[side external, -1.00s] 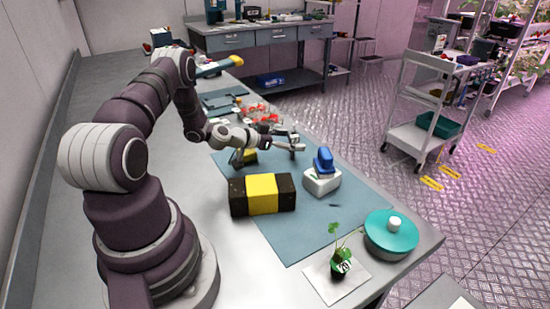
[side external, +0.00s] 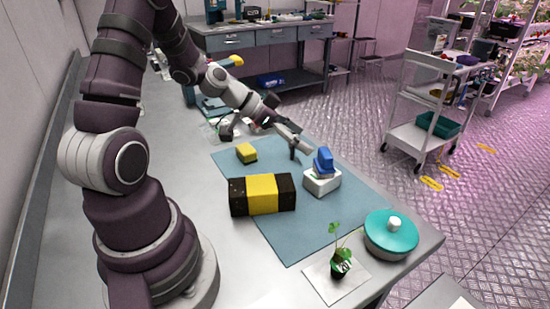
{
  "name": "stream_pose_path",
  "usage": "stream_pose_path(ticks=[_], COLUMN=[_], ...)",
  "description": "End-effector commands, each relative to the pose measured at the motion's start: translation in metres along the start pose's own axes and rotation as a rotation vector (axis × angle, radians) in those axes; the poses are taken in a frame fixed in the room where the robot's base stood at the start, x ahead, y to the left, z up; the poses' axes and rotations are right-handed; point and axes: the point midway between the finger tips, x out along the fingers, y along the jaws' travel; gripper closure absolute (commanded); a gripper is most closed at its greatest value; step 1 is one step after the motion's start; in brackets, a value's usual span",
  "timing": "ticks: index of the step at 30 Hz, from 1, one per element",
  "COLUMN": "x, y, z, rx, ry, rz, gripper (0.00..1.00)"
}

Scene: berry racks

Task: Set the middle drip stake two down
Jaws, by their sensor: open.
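No drip stake can be made out for certain in the side external view. My gripper (side external: 263,146) is open and empty, its fingers spread wide above the far part of the blue-grey mat (side external: 290,237). A small yellow block (side external: 246,153) lies on the mat below the fingers, apart from them. The right finger is near a blue piece (side external: 324,159), which sits on a white block (side external: 321,183); I cannot tell whether they touch. A larger black and yellow block (side external: 262,194) lies on the mat nearer the camera.
A small potted plant (side external: 341,266) stands on a white sheet (side external: 323,288) at the near edge. A round pot with a teal lid (side external: 376,236) stands at the table's right corner. Items behind my gripper are partly hidden. The mat's near part is clear.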

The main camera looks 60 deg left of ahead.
Motion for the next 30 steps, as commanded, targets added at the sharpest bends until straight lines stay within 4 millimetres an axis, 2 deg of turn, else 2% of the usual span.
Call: stream_pose_path(ticks=[1,4,6,10,12,16,30], x=[-0.005,-0.026,-0.047,-0.088,-0.105,-0.122,-0.124], y=[0.021,0.060,0.082,0.108,0.115,0.121,0.121], z=[-0.013,-0.023,-0.025,-0.020,-0.015,-0.009,-0.007], rx=[0.040,0.045,0.016,-0.096,-0.166,-0.256,-0.276], ry=[-0.071,-0.243,-0.334,-0.405,-0.408,-0.402,-0.401], rz=[0.028,0.020,-0.037,-0.175,-0.232,-0.287,-0.297], gripper=[0.27,0.27,0.27,0.27,0.27,0.27,0.27])
